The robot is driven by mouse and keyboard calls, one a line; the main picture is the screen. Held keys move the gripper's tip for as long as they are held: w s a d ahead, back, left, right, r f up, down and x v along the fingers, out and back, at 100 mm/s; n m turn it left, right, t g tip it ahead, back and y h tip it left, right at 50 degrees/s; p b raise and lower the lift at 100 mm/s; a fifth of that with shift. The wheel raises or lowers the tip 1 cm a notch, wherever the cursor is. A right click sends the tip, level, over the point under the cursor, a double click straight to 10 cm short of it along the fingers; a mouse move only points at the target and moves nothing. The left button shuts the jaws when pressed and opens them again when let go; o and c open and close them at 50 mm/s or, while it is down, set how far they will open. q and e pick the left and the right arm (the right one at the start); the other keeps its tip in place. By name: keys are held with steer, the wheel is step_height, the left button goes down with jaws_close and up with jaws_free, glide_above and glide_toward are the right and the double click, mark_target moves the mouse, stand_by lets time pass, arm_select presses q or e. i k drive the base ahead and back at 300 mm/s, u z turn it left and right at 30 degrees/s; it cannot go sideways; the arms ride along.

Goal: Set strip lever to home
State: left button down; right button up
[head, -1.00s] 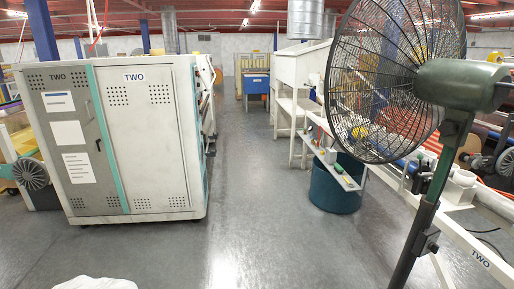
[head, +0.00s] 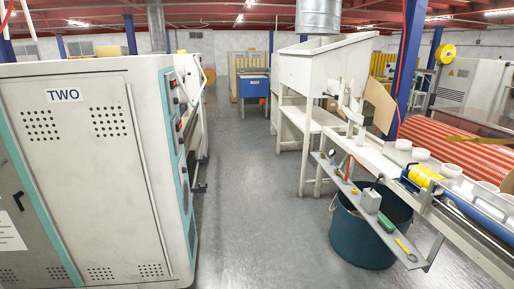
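I cannot make out a strip lever for certain in the head view. A white machine frame (head: 462,228) with rollers runs along the right side. A yellow cylinder (head: 424,175) and a blue roller (head: 470,212) sit on it. A narrow grey shelf (head: 395,236) with small tools and a grey box (head: 370,201) hangs on its near side. Neither of my grippers shows in the view.
A tall white cabinet marked TWO (head: 95,190) stands close on the left. A dark teal bin (head: 372,243) stands under the shelf on the right. The grey floor (head: 245,180) between them is clear toward a blue box (head: 252,86) at the back.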

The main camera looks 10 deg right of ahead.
mark_target(380, 176)
steer(key=i, duration=1.55)
steer(key=z, duration=1.25)
steer(key=i, duration=2.15)
steer(key=z, duration=1.6)
